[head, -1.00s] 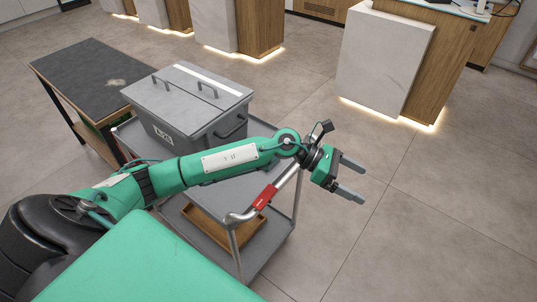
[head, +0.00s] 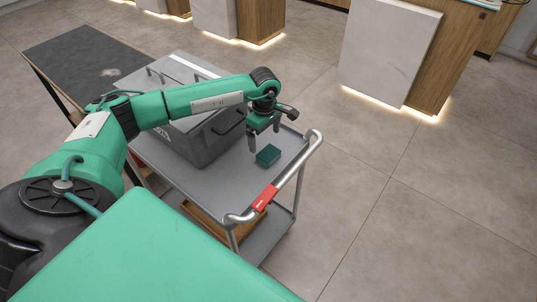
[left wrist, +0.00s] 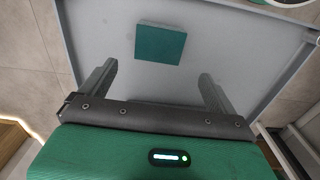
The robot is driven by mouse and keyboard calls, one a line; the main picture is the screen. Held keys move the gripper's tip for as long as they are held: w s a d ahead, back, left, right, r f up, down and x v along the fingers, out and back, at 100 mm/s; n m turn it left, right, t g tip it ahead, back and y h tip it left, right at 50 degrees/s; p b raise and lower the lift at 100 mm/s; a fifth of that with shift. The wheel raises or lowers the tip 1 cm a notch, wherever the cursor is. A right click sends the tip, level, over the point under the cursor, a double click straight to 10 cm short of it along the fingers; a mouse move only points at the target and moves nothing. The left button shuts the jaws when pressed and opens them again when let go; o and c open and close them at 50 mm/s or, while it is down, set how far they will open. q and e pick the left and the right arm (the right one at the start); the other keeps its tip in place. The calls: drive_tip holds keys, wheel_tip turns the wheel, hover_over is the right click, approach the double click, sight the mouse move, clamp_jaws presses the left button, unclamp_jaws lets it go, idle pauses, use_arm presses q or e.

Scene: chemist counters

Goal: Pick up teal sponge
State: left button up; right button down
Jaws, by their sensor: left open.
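The teal sponge (head: 268,155) is a small dark teal block lying on the grey top shelf of the cart (head: 232,180). In the left wrist view the sponge (left wrist: 160,43) lies beyond the two fingertips, roughly between their lines. My left gripper (head: 264,148) points down above the cart top, close to the sponge on its far side in the head view. Its fingers are apart with nothing between them, as the left wrist view also shows (left wrist: 157,80). My right gripper is not in view.
A grey lidded bin (head: 205,140) stands on the cart just left of the sponge. The cart's metal handle with a red grip (head: 265,198) runs along its right side. A wooden tray (head: 203,222) sits on the lower shelf. A dark-topped table (head: 85,65) stands behind left.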

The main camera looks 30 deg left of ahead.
sight(268, 153)
use_arm(q)
wheel_tip(268, 153, down, 2)
drive_tip(key=shift+f, duration=0.1)
drive_tip(key=shift+d+f+p, duration=0.25)
drive_tip(key=shift+f+p, duration=0.1)
drive_tip(key=shift+f, duration=0.15)
drive_tip(key=f, duration=0.3)
drive_tip(key=f+p, duration=0.1)
drive_tip(key=shift+w+d+f, duration=0.1)
drive_tip(key=shift+d+f, duration=0.1)
drive_tip(key=shift+d, duration=0.05)
drive_tip(key=shift+c, duration=0.2)
drive_tip(key=c, duration=1)
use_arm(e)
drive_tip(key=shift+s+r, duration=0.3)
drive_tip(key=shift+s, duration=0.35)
